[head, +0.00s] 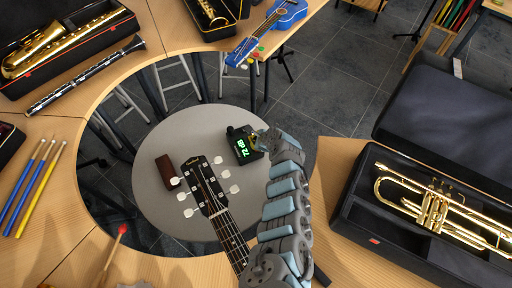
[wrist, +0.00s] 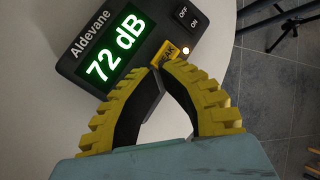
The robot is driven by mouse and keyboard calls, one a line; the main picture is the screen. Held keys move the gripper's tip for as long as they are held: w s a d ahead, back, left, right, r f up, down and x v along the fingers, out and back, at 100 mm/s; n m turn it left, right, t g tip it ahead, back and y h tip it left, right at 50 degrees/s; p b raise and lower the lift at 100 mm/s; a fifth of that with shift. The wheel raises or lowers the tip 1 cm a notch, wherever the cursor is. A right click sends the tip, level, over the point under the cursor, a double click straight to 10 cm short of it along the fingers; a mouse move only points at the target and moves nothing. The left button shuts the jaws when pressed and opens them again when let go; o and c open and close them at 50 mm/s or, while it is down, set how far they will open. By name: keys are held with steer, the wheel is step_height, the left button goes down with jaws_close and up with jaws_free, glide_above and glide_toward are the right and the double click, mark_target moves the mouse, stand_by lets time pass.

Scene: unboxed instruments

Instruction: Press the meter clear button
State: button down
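The meter is a dark box marked Aldevane with a green display reading 72 dB. It stands on the round grey table in the head view (head: 241,146) and fills the top of the wrist view (wrist: 130,40). A yellow patch reading PEAK (wrist: 167,53) is on its near right part, with a small lit lamp and OFF/ON markings beside it. No button marked clear is readable; the fingertips cover part of the meter's near edge. My gripper (wrist: 161,70) is empty, its fingertips together right at the yellow patch; contact cannot be told. It is at the meter's right in the head view (head: 262,138).
The round table (head: 165,215) also holds a brown block (head: 168,171). A guitar headstock (head: 208,188) rises in front of it. A ring of wooden tables surrounds it, with a trumpet case (head: 365,225) at right and a blue ukulele (head: 262,35) behind.

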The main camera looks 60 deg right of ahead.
steer(key=shift+f, duration=0.1)
steer(key=shift+f, duration=0.35)
steer(key=shift+f+b, duration=0.3)
steer(key=shift+f, duration=0.05)
stand_by(1.0)
steer(key=shift+r+p, duration=0.85)
steer(key=shift+p, duration=0.2)
step_height(320, 180, up, 5)
steer(key=p, duration=0.5)
steer(key=shift+f, duration=0.1)
stand_by(0.8)
